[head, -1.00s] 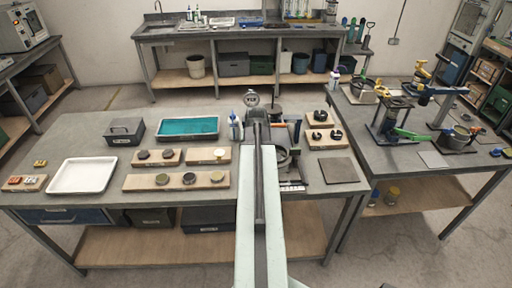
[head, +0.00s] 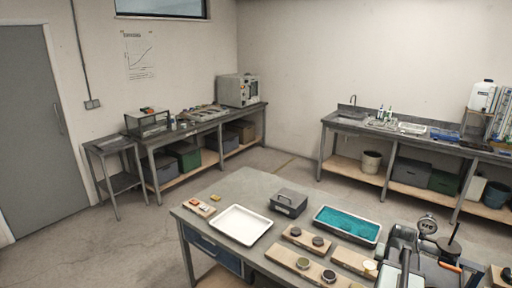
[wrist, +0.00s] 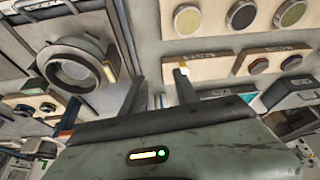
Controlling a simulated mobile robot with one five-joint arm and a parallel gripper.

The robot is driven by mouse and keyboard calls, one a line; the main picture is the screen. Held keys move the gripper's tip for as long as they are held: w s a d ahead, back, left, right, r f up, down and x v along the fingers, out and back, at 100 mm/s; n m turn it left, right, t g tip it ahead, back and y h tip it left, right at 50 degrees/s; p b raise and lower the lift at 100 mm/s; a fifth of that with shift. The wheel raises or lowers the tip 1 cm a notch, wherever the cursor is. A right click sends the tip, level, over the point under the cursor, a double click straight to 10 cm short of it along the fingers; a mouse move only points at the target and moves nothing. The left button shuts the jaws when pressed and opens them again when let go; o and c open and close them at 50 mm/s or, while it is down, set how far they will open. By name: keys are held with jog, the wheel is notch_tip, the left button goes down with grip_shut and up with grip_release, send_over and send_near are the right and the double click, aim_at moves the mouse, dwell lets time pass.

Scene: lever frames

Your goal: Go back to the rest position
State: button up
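My gripper (wrist: 160,80) shows in the wrist view with its two dark fingers apart and nothing visible between them. It is open above the workbench (head: 235,188). In the head view my arm (head: 402,250) stands at the lower right, over the bench's right part, and the fingers cannot be made out there. In the wrist view a ring-shaped metal part (wrist: 50,70) lies to the left of the fingers. Wooden boards with round discs (wrist: 188,20) lie to the upper right.
On the bench are a white tray (head: 241,225), a dark box (head: 288,202), a teal-filled tray (head: 346,225) and boards with discs (head: 302,262). A dial gauge (head: 427,224) stands close behind my arm. Open floor (head: 110,245) lies left of the bench.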

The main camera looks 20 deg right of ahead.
jog(key=w+a+f+n+y+b, duration=0.1)
jog(key=w+a+n, duration=0.1)
jog(key=w+a, duration=0.5)
jog(key=w+a+f+n+b, duration=0.1)
jog(key=w+a+n, duration=0.15)
jog(key=a, duration=0.85)
jog(key=w+a+f+n+y+b, duration=0.1)
jog(key=w+a+f, duration=0.1)
jog(key=w+a, duration=0.5)
jog(key=s+a+f+n+y, duration=0.1)
jog(key=s+a+n, duration=0.15)
jog(key=a, duration=1.35)
jog(key=s+a+f+n+g, duration=0.1)
jog(key=s+a+g, duration=0.2)
jog(key=s+a, duration=0.2)
jog(key=shift+s+a+b, duration=0.35)
jog(key=shift+a+b, duration=0.1)
jog(key=shift+a, duration=0.75)
jog(key=shift+d+f, duration=0.1)
